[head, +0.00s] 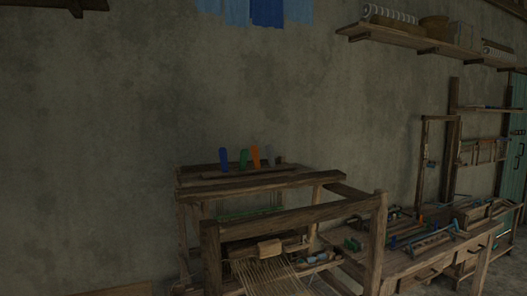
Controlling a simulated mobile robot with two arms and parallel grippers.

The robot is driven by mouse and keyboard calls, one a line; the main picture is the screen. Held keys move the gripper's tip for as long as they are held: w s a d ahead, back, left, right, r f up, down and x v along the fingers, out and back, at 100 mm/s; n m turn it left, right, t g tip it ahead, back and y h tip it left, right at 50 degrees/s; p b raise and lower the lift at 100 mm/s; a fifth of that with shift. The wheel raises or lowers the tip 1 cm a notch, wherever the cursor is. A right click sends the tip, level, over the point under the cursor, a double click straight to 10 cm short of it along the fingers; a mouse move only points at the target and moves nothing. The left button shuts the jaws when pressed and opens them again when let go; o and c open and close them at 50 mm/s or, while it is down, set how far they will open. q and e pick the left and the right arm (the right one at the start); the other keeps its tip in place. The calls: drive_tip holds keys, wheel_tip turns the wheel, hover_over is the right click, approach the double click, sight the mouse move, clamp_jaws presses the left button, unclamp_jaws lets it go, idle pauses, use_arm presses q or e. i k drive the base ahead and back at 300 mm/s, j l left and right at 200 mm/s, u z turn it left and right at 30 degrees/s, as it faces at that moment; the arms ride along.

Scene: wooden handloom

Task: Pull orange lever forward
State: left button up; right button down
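The orange lever (256,157) stands up from the top rear of the wooden handloom (290,218). It is the right one of three coloured levers in a row. A green lever (244,159) is just left of it and a blue lever (223,159) is further left. The orange lever looks close to upright with a slight tilt; its lower end is hidden by the loom's top beam. Neither of my grippers shows in the head view, so nothing is seen touching the lever.
A workbench (440,262) with tools and spools stands right of the loom. A wall shelf (410,40) holds baskets at the upper right. Blue cloths (266,12) hang on the wall above. A teal door (514,150) is at the far right. The wall left of the loom is bare.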

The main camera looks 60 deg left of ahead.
sight(255, 150)
drive_tip(key=i, duration=4.75)
drive_tip(key=u, duration=5)
